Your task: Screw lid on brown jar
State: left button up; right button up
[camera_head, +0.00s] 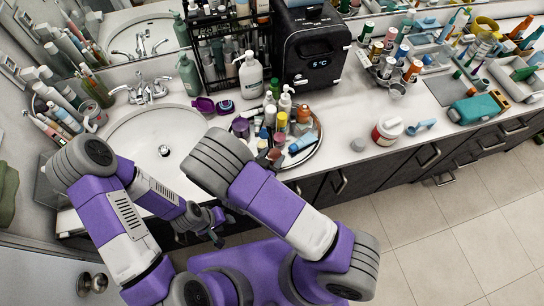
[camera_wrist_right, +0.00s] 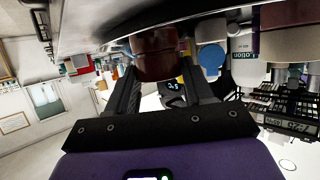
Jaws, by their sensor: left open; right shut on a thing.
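A brown jar-like object (camera_wrist_right: 155,58) is between the fingers of my right gripper (camera_wrist_right: 162,92) in the right wrist view. The view is upside down, with the counter along the top. A seam crosses the object, but I cannot tell whether this is a separate lid. My left gripper (camera_head: 214,226) is open and empty, low in front of the counter. A small grey round piece (camera_head: 358,145), perhaps a lid, lies on the counter.
A round tray (camera_head: 312,157) is crowded with bottles and tubes. The sink (camera_head: 140,150) is left of it. A black box with a display (camera_head: 312,52) stands behind.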

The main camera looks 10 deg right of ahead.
jog(key=c, duration=0.3)
jog(key=shift+f, duration=0.2)
dwell(0.3)
dwell(0.4)
jog(key=shift+w+a+r+m+g+h+p, duration=0.1)
jog(key=shift+m+g+h+p, duration=0.1)
jog(key=shift+m+g+h, duration=0.25)
jog(key=shift+w+m+g+h+p, duration=0.1)
jog(key=shift+m+g+h+p, duration=0.05)
jog(key=shift+m+g+h, duration=0.25)
jog(key=shift+w+a+m+g+h, duration=0.1)
jog(key=shift+m+g+h, duration=0.45)
jog(key=shift+m+g, duration=0.8)
jog(key=shift+m, duration=0.1)
jog(key=shift+f, duration=0.3)
